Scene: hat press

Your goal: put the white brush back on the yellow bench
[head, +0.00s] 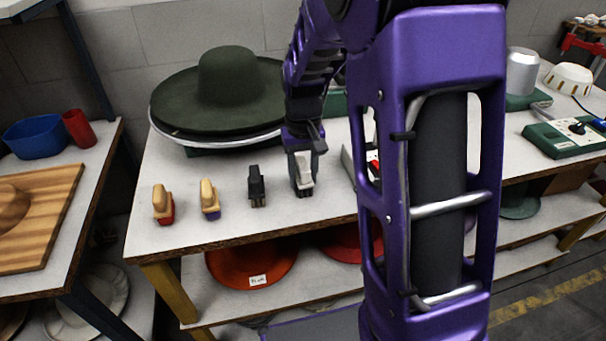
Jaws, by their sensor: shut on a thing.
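The white brush (305,170) has a pale handle and dark bristles. It is upright between the jaws of my gripper (303,158), which is shut on it. It is over the light top of the yellow-legged bench (205,168), right of the black brush. I cannot tell whether its bristles touch the bench top. My gripper comes down from above, and its fingers hide part of the handle.
A black brush (256,186), a purple-based brush (209,199) and a red-based brush (163,204) stand left of my gripper. A dark green hat (228,85) sits behind them. Orange-red hats (250,265) lie below.

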